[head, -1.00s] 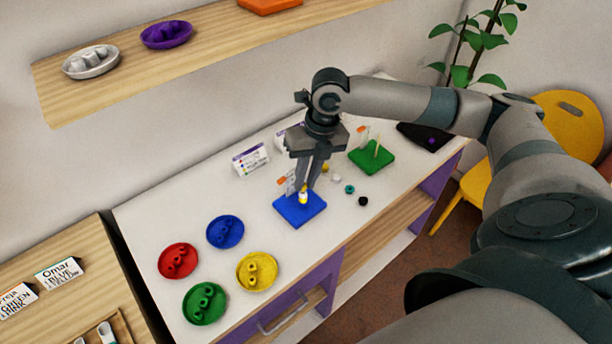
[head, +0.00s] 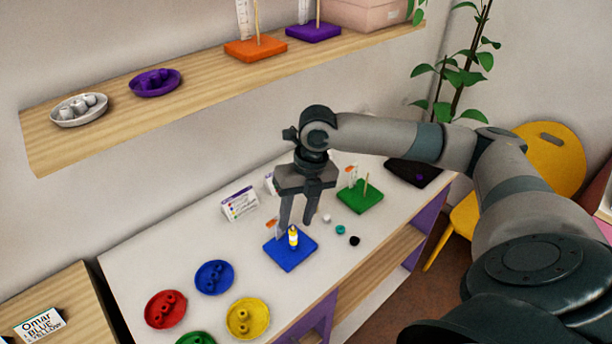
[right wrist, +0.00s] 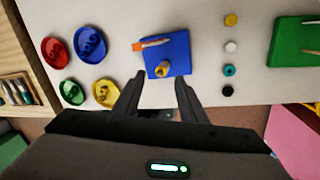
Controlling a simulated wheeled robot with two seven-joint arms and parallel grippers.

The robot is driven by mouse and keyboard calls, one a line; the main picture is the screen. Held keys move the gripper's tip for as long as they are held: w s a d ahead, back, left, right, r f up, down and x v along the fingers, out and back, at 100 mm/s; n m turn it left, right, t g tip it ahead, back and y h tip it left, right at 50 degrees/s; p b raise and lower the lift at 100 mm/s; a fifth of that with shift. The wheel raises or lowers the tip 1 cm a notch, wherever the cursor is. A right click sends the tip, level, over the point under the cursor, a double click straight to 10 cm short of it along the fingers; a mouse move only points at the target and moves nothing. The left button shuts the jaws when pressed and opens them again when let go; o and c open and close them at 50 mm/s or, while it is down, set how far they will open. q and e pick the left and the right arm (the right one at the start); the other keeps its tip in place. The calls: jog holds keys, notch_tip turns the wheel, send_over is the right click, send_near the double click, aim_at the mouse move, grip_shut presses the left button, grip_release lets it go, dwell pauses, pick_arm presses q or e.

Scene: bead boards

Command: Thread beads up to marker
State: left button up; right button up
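The blue board (head: 283,256) lies on the white table, and its upright peg carries a yellow bead (head: 293,236) with a white part showing. The board (right wrist: 180,50) and the bead (right wrist: 162,69) also show in the right wrist view. An orange-topped marker (right wrist: 151,43) stands beside the peg. My right gripper (head: 298,224) is open and empty, its fingers apart above and just behind the peg. Its fingers (right wrist: 158,93) frame the lower side of the board in the wrist view. Loose yellow (right wrist: 231,19), white (right wrist: 231,46), teal (right wrist: 229,70) and black (right wrist: 228,91) beads lie in a row. My left gripper is out of view.
Red (head: 166,309), blue (head: 215,277) and yellow (head: 247,319) dishes of beads sit front left, with a green one partly cut off. A green board (head: 360,196) stands farther right. A small card (head: 240,203) stands behind. A wooden shelf (head: 215,90) hangs above.

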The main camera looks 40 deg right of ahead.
jog(key=s+d+r+b, duration=0.1)
jog(key=d+r+b, duration=0.1)
jog(key=r, duration=1.3)
jog(key=shift+d+r+b, duration=0.35)
jog(key=shift+d+b, duration=0.05)
jog(key=shift+d, duration=0.1)
dwell(0.7)
